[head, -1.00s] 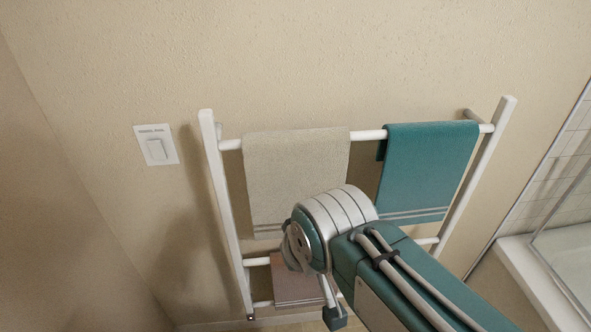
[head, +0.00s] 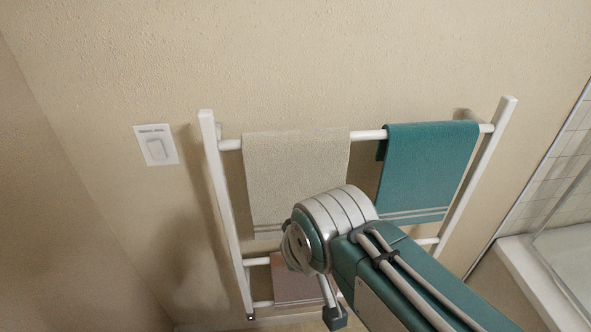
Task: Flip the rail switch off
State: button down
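I cannot tell from here which way the rocker is tipped. The white ladder-shaped towel rail (head: 223,190) stands against the wall with several crossbars. My arm reaches in from the lower right, in front of the rail. Nothing of mine shows at the switch.
A beige towel (head: 293,165) and a teal towel (head: 430,165) hang on the top bar. A brownish towel (head: 292,275) hangs lower, partly behind my arm. A side wall (head: 45,200) is at left. A shower tray (head: 530,280) is at lower right. Wall around the switch is clear.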

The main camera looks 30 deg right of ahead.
aim_at(158, 153)
jog(key=l+z, duration=0.15)
jog(key=z, duration=0.25)
jog(key=k+l+z, duration=0.1)
jog(key=l+z, duration=0.25)
jog(key=z, duration=0.4)
